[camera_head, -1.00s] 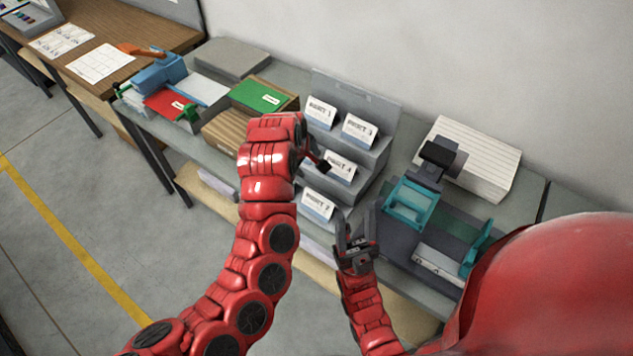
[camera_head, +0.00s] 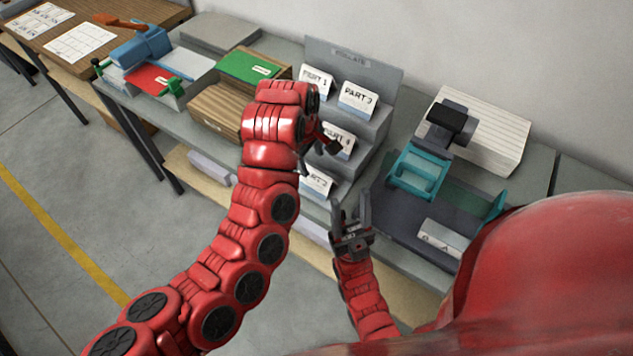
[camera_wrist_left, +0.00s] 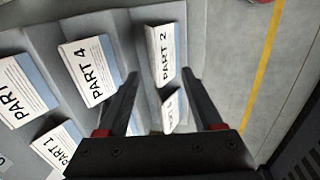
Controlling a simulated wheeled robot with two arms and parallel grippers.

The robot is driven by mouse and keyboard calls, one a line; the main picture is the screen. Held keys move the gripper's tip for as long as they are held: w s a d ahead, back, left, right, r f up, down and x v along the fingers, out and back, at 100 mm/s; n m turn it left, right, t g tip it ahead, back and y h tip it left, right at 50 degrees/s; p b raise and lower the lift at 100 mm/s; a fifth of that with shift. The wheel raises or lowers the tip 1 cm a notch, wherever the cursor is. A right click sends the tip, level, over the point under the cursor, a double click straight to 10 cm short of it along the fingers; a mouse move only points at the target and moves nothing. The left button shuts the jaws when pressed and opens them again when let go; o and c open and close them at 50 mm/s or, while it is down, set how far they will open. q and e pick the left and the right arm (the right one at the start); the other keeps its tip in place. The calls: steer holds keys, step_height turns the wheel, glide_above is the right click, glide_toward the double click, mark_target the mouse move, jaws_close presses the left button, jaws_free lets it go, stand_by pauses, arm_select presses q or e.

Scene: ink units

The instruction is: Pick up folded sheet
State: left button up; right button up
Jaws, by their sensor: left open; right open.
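Folded white sheets with printed part labels stand on a grey stepped rack (camera_head: 352,72). In the head view, PART 1 (camera_head: 314,79) and PART 3 (camera_head: 358,99) are higher, PART 4 (camera_head: 340,137) and PART 2 (camera_head: 317,182) lower. My left gripper (camera_head: 318,154) is open in front of the rack, partly covering PART 4. In the left wrist view, my left gripper (camera_wrist_left: 160,75) has its fingers apart, with the PART 2 sheet (camera_wrist_left: 162,52) in line with the gap. PART 4 (camera_wrist_left: 88,70) lies left of the fingers. My right gripper (camera_head: 350,204) is open and empty, lower right of the rack.
A teal device (camera_head: 418,172) and a white ribbed stack (camera_head: 490,125) stand right of the rack. Left of it are a cardboard tray (camera_head: 218,110), a green folder (camera_head: 249,66) and a blue device (camera_head: 140,50). Open floor (camera_head: 60,190) lies left of the bench.

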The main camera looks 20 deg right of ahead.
mark_target(315, 171)
arm_select(q)
steer(key=shift+w+d+f, duration=0.1)
steer(key=shift+d+f, duration=0.05)
steer(key=shift+f, duration=0.65)
steer(key=shift+w+f+p, duration=0.15)
steer(key=shift+f+p, duration=0.3)
steer(key=shift+p, duration=0.15)
steer(key=f, duration=0.1)
steer(key=f+p, duration=0.2)
steer(key=shift+w+d+f, duration=0.3)
steer(key=shift+d+f, duration=0.05)
steer(key=shift+d, duration=0.05)
steer(key=shift+d+f, duration=0.1)
steer(key=shift+f, duration=0.25)
jaws_close()
